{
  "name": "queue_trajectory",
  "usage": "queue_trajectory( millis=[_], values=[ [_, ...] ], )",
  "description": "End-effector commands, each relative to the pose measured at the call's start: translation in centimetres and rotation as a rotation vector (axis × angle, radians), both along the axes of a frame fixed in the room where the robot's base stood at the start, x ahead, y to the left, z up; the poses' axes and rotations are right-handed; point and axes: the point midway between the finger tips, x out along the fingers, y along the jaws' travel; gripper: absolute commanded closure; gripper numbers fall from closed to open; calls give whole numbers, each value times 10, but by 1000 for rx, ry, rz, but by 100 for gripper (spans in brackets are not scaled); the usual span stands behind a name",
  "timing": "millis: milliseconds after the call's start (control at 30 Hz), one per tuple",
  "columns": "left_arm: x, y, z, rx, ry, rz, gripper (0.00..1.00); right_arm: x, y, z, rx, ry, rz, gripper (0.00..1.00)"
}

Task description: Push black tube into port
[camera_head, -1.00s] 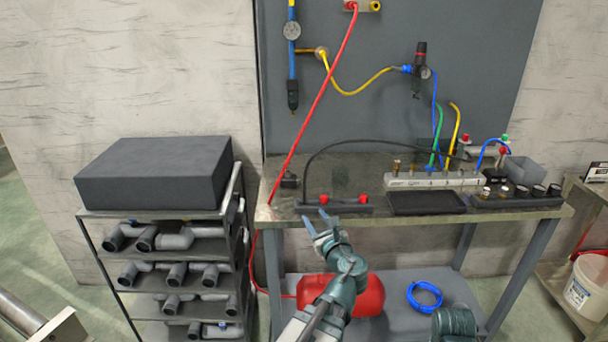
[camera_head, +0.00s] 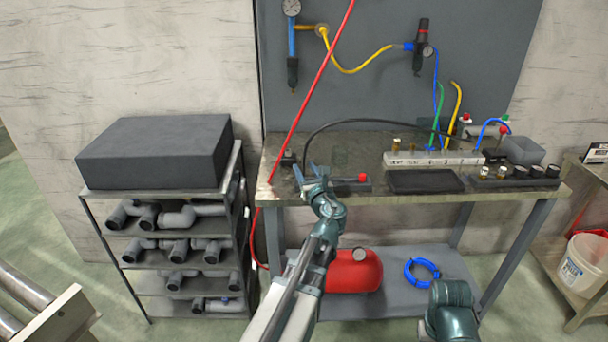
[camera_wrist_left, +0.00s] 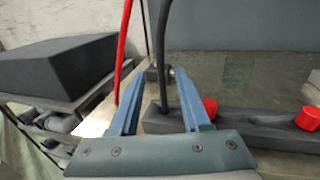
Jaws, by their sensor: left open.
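The black tube (camera_head: 372,122) arches over the back of the bench in the head view. In the left wrist view the tube (camera_wrist_left: 163,50) comes down between my left fingers toward the left end of a dark block (camera_wrist_left: 262,130) with two red caps (camera_wrist_left: 210,106). Whether its end is seated in a port there, I cannot tell. My left gripper (camera_head: 311,172) is open at the block's left end. In the wrist view its blue fingers (camera_wrist_left: 158,92) stand on either side of the tube, with gaps visible.
A red hose (camera_head: 322,80) runs down left of my gripper. A black tray (camera_head: 425,182) and a pale manifold (camera_head: 433,158) are to the right on the bench (camera_head: 345,148). A rack with a dark slab (camera_head: 155,152) stands left. A red tank (camera_head: 352,272) is below.

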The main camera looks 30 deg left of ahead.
Motion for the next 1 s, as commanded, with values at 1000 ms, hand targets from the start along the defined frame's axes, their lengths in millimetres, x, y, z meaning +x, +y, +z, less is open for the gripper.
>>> queue_trajectory(
  millis=[1000],
  values=[
    [37,36,5,0,0,0,85,0,0,5,0,0,0,55]
  ],
)
